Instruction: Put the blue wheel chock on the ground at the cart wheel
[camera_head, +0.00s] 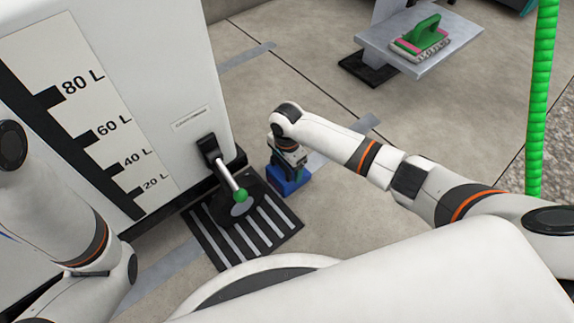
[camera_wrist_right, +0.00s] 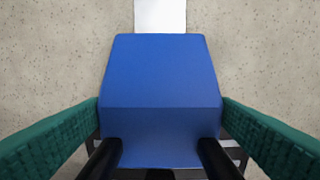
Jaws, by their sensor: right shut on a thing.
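The blue wheel chock (camera_head: 290,182) is at floor height or close to it, right of the white tank's front corner. In the right wrist view the chock (camera_wrist_right: 160,75) fills the middle, its sloped face toward the camera. My right gripper (camera_head: 289,163) points down from above and is shut on it, with green finger pads (camera_wrist_right: 160,108) on both sides. I cannot tell whether the chock touches the ground.
The white tank (camera_head: 150,60) with litre marks has a green-knobbed lever (camera_head: 240,194). A striped black grate (camera_head: 262,238) lies below it, close to the chock. A grey platform (camera_head: 452,52) holds a green-handled brush (camera_head: 420,40). A green hose (camera_head: 540,95) hangs at right.

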